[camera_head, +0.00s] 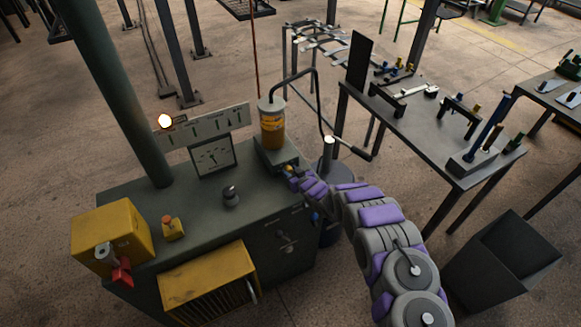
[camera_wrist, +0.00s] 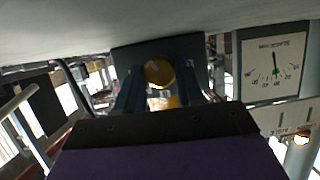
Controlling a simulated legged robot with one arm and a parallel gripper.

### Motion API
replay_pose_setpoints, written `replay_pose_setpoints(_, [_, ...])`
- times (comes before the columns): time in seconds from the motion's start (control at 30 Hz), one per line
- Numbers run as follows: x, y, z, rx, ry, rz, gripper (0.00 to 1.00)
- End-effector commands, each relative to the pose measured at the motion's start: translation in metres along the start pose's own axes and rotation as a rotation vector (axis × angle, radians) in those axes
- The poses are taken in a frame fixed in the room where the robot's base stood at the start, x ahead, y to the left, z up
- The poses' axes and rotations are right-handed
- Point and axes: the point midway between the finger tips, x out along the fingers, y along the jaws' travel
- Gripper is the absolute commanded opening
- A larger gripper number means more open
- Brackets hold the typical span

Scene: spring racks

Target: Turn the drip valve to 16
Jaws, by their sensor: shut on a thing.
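The drip valve (camera_wrist: 159,72) shows in the wrist view as a round brass knob on a dark block. The block (camera_head: 272,152) stands under an amber-filled oiler bottle (camera_head: 272,128) on the bench in the head view. My gripper (camera_wrist: 166,88) is shut on the knob, one dark finger on each side. In the head view my gripper (camera_head: 291,172) reaches the block's right front side and hides the knob.
The bench (camera_head: 195,207) carries a black knob (camera_head: 231,196), a small yellow part (camera_head: 173,229) and a yellow box (camera_head: 112,238) with a red handle. A green post (camera_head: 115,90) rises behind. A tool table (camera_head: 440,120) and a dark bin (camera_head: 500,262) stand to the right.

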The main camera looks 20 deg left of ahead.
Motion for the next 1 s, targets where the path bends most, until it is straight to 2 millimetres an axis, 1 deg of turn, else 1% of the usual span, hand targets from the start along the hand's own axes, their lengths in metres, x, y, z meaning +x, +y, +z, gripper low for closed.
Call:
replay_pose_setpoints(0.2, [0.0008, 0.0025, 0.0032, 0.189, 0.008, -0.072, 0.07])
replay_pose_setpoints(0.5, [0.0029, 0.0047, 0.0048, 0.419, 0.017, -0.159, 0.07])
replay_pose_setpoints(0.7, [0.0031, 0.0051, 0.0041, 0.530, 0.021, -0.202, 0.07])
replay_pose_setpoints(1.0, [0.0024, 0.0080, 0.0032, 0.612, 0.024, -0.228, 0.08])
